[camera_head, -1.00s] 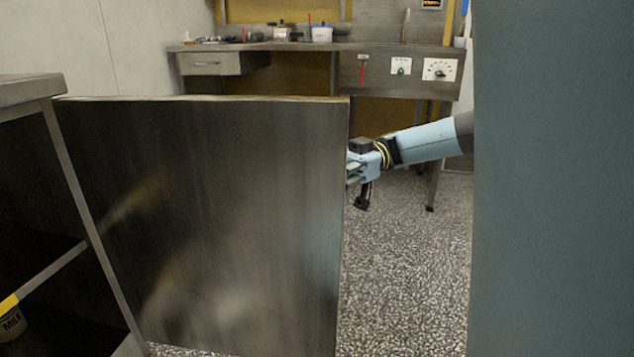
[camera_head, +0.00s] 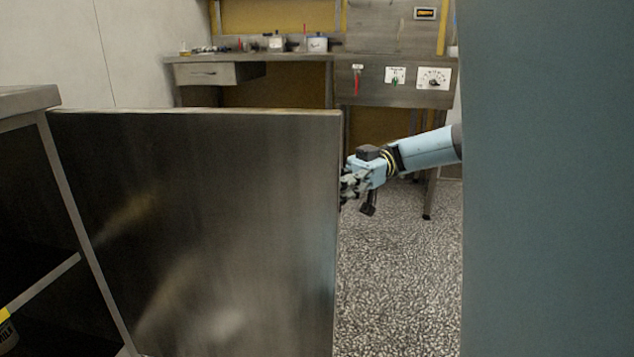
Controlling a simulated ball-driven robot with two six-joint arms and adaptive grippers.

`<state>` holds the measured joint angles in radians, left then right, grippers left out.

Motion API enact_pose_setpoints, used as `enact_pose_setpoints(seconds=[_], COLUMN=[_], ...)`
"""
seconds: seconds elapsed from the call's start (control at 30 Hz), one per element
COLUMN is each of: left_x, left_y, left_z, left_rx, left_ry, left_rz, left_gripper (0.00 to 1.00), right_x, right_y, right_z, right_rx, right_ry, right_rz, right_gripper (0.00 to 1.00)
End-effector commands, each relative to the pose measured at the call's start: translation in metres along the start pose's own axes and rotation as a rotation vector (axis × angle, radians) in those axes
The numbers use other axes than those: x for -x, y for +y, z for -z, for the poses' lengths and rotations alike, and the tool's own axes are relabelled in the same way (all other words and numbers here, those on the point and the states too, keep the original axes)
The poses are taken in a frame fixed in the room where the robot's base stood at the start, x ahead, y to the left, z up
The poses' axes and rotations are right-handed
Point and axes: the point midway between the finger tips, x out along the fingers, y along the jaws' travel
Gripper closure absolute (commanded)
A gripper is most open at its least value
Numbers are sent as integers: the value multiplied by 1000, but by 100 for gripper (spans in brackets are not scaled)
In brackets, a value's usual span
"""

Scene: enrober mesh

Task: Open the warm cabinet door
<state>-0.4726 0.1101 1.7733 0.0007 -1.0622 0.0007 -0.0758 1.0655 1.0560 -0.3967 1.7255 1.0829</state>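The warm cabinet door (camera_head: 200,230) is a large steel panel standing upright in the middle left. Its left edge meets the front post of the cabinet (camera_head: 75,215), and it stands swung out from the cabinet, whose dark inside shows at the left. My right gripper (camera_head: 347,190) is at the door's free right edge, with its arm reaching in from the right on the far side. Its fingertips are partly hidden by that edge, so I cannot tell whether they touch or grip the door. My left gripper is not in view.
A cabinet shelf (camera_head: 40,287) and part of a milk tin (camera_head: 8,338) show at lower left. A steel counter (camera_head: 300,57) with pots, a drawer and a control panel stands at the back. Speckled floor (camera_head: 400,270) is clear right of the door.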

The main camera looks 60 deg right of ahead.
Motion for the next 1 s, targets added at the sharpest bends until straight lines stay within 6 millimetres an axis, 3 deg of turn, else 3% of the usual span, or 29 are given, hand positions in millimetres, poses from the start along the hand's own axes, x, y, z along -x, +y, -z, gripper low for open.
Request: enact_pose_setpoints(seconds=[0.13,0.33,1.0], left_x=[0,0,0], left_y=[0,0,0], left_z=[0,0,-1], left_rx=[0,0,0], left_ry=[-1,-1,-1], left_rz=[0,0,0], left_gripper=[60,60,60], right_x=[26,46,51], right_y=[1,0,-1], right_z=[0,-1,-1], right_rx=[1,0,-1], right_ry=[0,-2,-1], right_rz=[-6,-4,-1], right_gripper=[64,64,64])
